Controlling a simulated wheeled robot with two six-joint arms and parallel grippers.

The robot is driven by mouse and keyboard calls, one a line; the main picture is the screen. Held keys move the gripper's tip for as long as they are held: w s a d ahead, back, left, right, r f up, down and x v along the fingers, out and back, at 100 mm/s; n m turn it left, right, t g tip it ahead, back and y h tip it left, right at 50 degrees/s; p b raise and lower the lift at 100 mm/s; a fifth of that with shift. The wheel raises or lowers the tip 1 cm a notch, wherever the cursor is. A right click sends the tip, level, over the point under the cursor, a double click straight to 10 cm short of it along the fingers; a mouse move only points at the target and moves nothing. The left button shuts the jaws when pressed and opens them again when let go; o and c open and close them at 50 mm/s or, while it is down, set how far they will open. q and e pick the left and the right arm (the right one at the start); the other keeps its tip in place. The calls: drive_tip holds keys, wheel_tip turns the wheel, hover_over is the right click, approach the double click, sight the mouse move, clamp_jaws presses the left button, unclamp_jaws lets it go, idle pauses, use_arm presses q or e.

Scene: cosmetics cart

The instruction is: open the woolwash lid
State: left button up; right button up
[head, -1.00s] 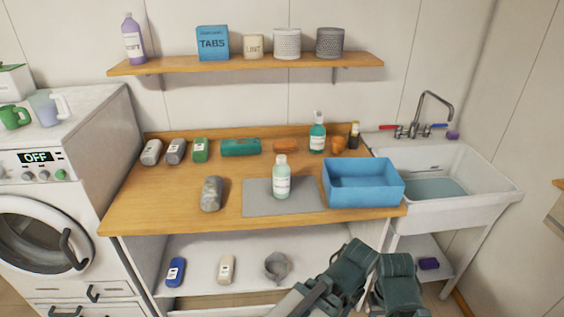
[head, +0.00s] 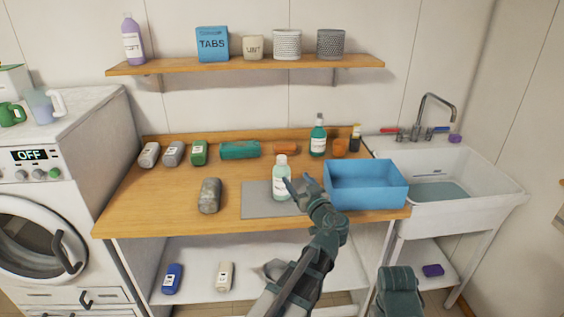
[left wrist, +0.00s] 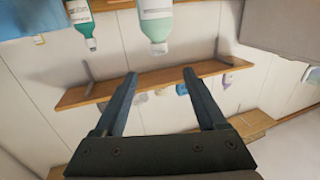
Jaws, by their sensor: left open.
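The pale green bottle (head: 282,180) with a white cap (head: 281,160) stands upright on the grey mat (head: 258,203); I take it for the woolwash, though its label is too small to read. The cap looks shut. My left gripper (head: 297,181) is open and empty, just right of the bottle in the head view, with its fingers pointing up toward the bottle. In the left wrist view the bottle (left wrist: 156,22) appears upside down, with its cap (left wrist: 159,48) above the gap between the open fingers (left wrist: 159,73). No contact is visible.
A blue bin (head: 365,187) stands close right of my left gripper. A grey rolled item (head: 210,195) lies left of the mat. The wall shelf (head: 250,66) is above.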

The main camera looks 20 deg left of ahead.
sight(283, 160)
use_arm(q)
drive_tip(key=x, duration=1.4)
drive_tip(key=shift+d+r, duration=0.1)
drive_tip(key=shift+r, duration=0.2)
drive_tip(key=shift+c, duration=0.2)
clamp_jaws()
